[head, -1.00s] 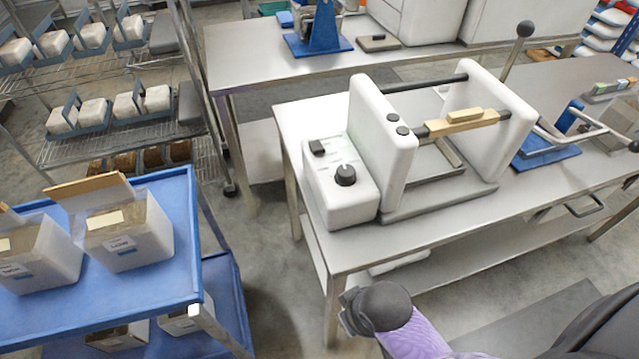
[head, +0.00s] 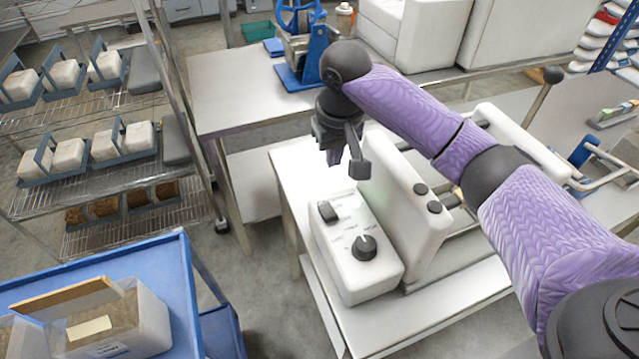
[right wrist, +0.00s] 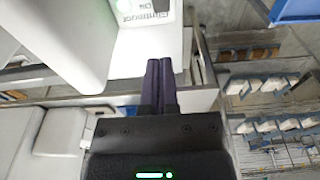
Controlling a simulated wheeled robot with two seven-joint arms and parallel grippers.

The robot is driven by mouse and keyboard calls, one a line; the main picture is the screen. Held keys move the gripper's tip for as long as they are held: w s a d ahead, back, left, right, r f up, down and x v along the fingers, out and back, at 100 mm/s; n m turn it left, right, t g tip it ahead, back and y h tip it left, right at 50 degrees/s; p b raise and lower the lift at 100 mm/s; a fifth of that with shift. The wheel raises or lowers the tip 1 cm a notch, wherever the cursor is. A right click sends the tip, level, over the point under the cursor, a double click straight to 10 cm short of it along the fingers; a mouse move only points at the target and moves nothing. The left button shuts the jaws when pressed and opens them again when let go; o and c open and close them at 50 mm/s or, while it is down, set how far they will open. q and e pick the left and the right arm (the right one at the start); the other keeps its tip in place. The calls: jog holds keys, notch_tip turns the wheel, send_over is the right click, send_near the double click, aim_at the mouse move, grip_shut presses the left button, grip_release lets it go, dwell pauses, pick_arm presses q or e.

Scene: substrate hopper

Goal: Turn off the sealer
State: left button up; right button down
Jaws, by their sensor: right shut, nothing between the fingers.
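The sealer (head: 405,215) is a white machine on a metal table, with a white control box on its left side. The box top carries a black rocker switch (head: 328,211) and a black round knob (head: 364,247). A small green glow shows beside the switch. My right gripper (head: 350,172) hangs above and behind the switch, apart from the box. Its fingers are shut and empty. In the right wrist view the shut fingertips (right wrist: 159,65) point toward the table, with the white box and its lettering just beyond. My left gripper is not in view.
A blue cart (head: 180,290) with a filled clear box stands at lower left. A wire rack (head: 100,180) with white blocks stands at far left. A second metal table (head: 225,95) stands behind. My right arm covers part of the sealer.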

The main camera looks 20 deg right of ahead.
jog(key=b, duration=0.3)
send_over(333, 216)
jog(key=w, duration=0.1)
notch_tip(333, 216, down, 10)
jog(key=shift+w+r, duration=0.1)
jog(key=shift+r, duration=0.05)
jog(key=shift+s+f, duration=0.25)
jog(key=shift+f, duration=0.4)
jog(key=shift+s+f, duration=0.2)
jog(key=shift+f, duration=0.4)
jog(key=shift+s+f, duration=0.3)
jog(key=shift+f, duration=0.3)
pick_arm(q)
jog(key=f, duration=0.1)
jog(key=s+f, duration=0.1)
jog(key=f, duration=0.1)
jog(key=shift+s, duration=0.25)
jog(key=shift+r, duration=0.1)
